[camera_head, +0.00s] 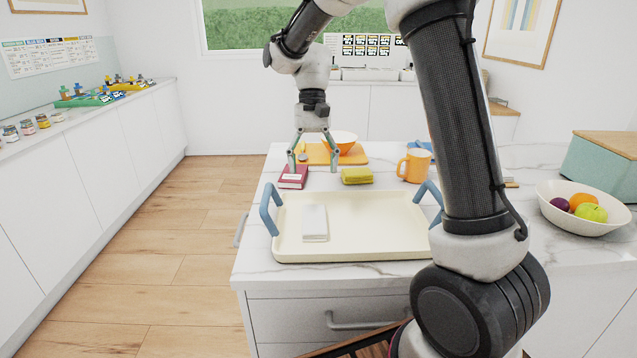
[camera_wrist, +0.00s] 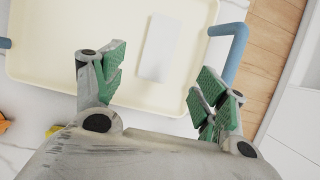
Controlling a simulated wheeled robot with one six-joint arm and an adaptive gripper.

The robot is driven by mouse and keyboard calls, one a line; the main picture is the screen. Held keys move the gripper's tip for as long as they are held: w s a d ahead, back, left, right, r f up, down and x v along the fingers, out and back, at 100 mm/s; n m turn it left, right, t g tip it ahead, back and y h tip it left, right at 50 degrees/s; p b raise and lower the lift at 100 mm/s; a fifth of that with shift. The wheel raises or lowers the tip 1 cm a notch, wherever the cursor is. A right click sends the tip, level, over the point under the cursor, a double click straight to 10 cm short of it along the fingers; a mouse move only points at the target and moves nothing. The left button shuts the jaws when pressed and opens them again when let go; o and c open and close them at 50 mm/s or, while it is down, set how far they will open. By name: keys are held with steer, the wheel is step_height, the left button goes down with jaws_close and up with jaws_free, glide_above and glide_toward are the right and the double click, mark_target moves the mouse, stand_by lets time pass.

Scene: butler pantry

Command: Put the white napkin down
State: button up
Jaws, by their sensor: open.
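The white napkin (camera_head: 315,223) is a flat folded rectangle. It lies in the left part of the cream tray (camera_head: 375,246) with blue handles, on the marble counter. In the wrist view the napkin (camera_wrist: 160,48) lies on the tray floor (camera_wrist: 60,60), beyond my fingertips and near one blue handle. My gripper (camera_head: 316,166) points down with its green-padded fingers wide apart. It is empty and stands above the counter behind the tray, apart from the napkin. In the wrist view my gripper (camera_wrist: 160,92) shows a clear gap between its fingers.
A fruit bowl (camera_head: 575,222) stands at the right. The tray's middle is bare.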

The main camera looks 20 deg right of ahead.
steer(key=s+d+r+n+t, duration=0.1)
steer(key=s+d+r+t, duration=0.3)
steer(key=s+d+r, duration=0.5)
steer(key=s+d+f+n+t, duration=0.1)
steer(key=s+d+t, duration=0.1)
steer(key=s, duration=0.5)
steer(key=s+d+f+n+t+h, duration=0.1)
steer(key=s+d+t, duration=0.1)
steer(key=s, duration=0.5)
steer(key=shift+d+n+t, duration=0.25)
steer(key=shift+n+t, duration=0.05)
steer(key=shift+s, duration=0.1)
